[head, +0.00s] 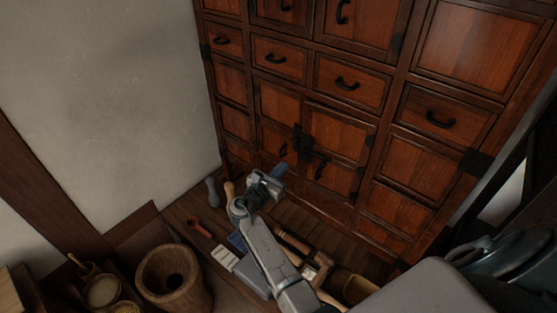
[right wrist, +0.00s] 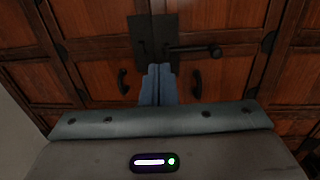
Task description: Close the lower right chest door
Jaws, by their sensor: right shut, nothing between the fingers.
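The wooden chest (head: 400,150) has black iron fittings. Its lower right door (head: 337,135) stands beside the lower left door (head: 278,104), with a dark latch (head: 303,143) between them. The right door looks nearly flush; I cannot tell whether a small gap remains. In the right wrist view the right door (right wrist: 230,78) shows its dark handle (right wrist: 197,83), and the latch plate (right wrist: 150,38) has a bar pointing right. My right gripper (head: 277,173) is shut and empty, its fingertips (right wrist: 158,72) in front of the doors just below the latch. Contact is unclear. My left gripper is not in view.
Below the chest, a low wooden surface holds a pestle (head: 212,192), a red spoon (head: 199,228), a white tray (head: 224,258) and a wooden scoop (head: 358,288). A wooden mortar (head: 172,278) stands at lower left. A bare wall (head: 110,100) is left of the chest.

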